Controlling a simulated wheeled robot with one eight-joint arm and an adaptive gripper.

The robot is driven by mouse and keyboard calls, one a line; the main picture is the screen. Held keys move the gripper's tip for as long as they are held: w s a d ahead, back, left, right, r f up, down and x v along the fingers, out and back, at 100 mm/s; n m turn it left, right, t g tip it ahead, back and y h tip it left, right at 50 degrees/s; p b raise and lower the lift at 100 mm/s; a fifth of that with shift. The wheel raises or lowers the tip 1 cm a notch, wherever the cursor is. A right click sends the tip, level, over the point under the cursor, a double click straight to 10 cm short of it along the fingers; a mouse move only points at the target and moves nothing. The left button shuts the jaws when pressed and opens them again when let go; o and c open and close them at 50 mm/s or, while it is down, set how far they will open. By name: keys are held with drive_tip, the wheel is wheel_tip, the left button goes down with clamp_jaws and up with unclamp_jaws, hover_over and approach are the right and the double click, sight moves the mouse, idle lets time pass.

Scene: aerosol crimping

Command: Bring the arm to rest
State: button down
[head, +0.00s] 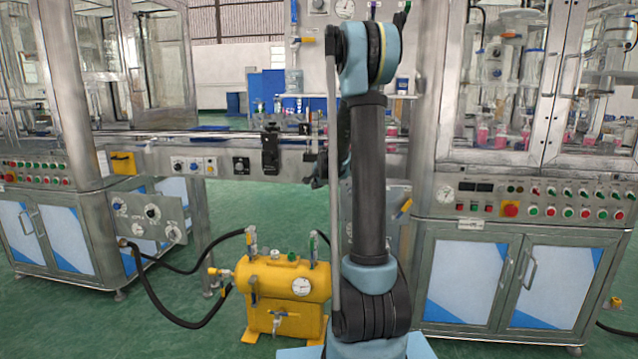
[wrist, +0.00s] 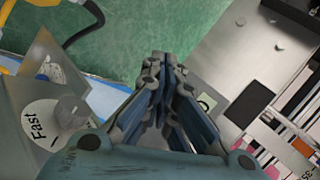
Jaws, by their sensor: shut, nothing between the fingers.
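My arm stands upright in the middle of the head view, with its blue upper joint bent over at the top. My gripper shows in the wrist view (wrist: 163,62), its dark fingers drawn together with nothing held between them. It hangs over green floor, between a panel with a dial marked "Fast" (wrist: 42,122) and a grey metal plate (wrist: 255,50). In the head view the gripper is mostly hidden behind the arm, so its exact place there is hard to tell.
A yellow tank (head: 285,285) with a gauge and black hoses stands on the floor left of the arm. A conveyor frame (head: 220,152) runs behind. Machine cabinets stand at left (head: 45,235) and right (head: 510,275).

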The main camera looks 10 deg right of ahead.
drive_tip(key=shift+s, duration=0.1)
drive_tip(key=s+r+n+g, duration=0.3)
drive_tip(key=s+n, duration=0.5)
drive_tip(key=s, duration=2)
drive_tip(key=s+f+n+g, duration=0.2)
drive_tip(key=s+f, duration=0.3)
drive_tip(key=s, duration=0.8)
drive_tip(key=s+f+n+g, duration=0.2)
drive_tip(key=s+f+n, duration=0.2)
drive_tip(key=s, duration=0.9)
drive_tip(key=shift+s+f+n+g+h, duration=0.3)
drive_tip(key=shift+f+n+h, duration=0.1)
drive_tip(key=shift+f, duration=0.25)
drive_tip(key=shift+w+f, duration=0.2)
drive_tip(key=shift+w, duration=0.3)
